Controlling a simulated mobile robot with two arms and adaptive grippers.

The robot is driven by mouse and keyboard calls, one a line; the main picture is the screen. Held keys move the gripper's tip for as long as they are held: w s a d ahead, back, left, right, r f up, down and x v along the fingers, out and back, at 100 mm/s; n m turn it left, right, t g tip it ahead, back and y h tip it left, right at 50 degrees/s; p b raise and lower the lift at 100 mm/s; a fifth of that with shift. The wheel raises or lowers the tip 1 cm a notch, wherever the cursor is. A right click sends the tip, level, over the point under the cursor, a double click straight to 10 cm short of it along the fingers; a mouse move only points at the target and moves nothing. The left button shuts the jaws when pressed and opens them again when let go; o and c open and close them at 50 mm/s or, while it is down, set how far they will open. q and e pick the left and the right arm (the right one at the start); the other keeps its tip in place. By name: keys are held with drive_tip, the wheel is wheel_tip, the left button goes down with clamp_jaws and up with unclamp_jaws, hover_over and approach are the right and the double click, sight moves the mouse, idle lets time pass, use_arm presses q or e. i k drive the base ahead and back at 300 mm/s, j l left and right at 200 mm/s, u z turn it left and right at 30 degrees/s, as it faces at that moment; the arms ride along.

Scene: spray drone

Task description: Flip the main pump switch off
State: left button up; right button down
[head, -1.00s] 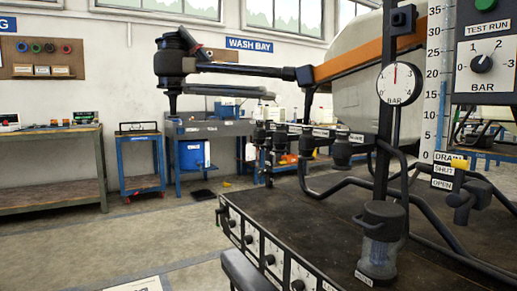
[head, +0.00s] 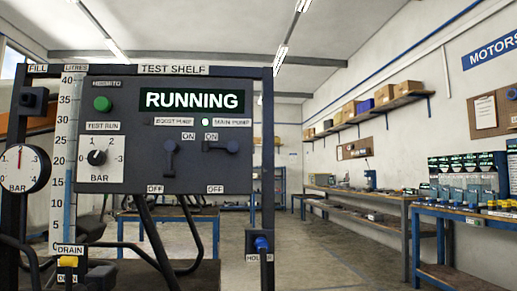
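The grey control panel (head: 130,180) fills the left half of the head view, under a TEST SHELF label. Its display (head: 192,100) reads RUNNING. The main pump switch (head: 222,147) is a dark lever at the panel's right, lying roughly level just below its ON label, with OFF lower down. A small lamp (head: 206,122) beside the MAIN PUMP label is lit green. The boost pump switch (head: 170,158) to its left has its lever hanging down toward OFF. Neither of my grippers is in view.
A green button (head: 102,104) and a TEST RUN dial (head: 97,157) share the panel. A pressure gauge (head: 22,169) and level scale (head: 69,150) stand left of it. A blue-tipped part (head: 261,244) is at the right post. The floor (head: 335,255) right of the panel is open.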

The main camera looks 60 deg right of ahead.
sight(232, 147)
drive_tip(key=z, duration=1.5)
drive_tip(key=j+z, duration=0.1)
drive_tip(key=j, duration=0.4)
drive_tip(key=i, duration=0.05)
